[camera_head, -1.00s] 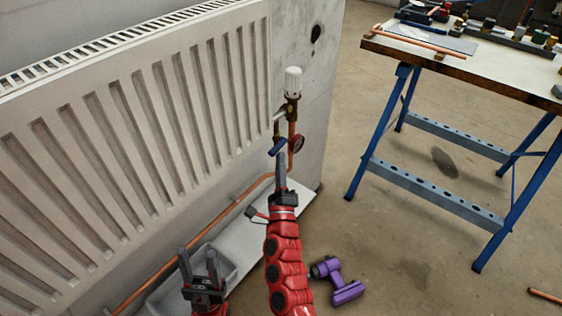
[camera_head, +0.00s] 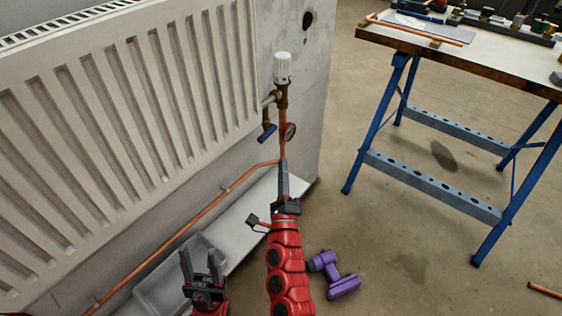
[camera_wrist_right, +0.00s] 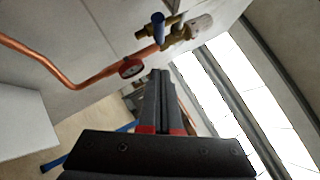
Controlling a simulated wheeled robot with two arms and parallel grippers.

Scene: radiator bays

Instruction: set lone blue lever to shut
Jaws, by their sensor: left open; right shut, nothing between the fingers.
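The blue lever (camera_head: 267,133) sits on a brass valve below the radiator's lower right connection, near a white thermostatic head (camera_head: 283,67). It points down and to the left in the head view. In the right wrist view the blue lever (camera_wrist_right: 158,28) is at the top, on the brass fitting. My right gripper (camera_head: 283,165) is shut and empty, below the lever and apart from it, in front of the copper pipe. Its closed fingers (camera_wrist_right: 161,75) show in the right wrist view. My left gripper (camera_head: 200,258) is open and empty, low at the left, over a grey tray.
The ribbed radiator (camera_head: 130,110) fills the left. A copper pipe (camera_head: 190,222) runs low along the wall above a tray (camera_head: 160,290). A purple drill (camera_head: 333,275) lies on the floor. A workbench (camera_head: 470,60) stands right.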

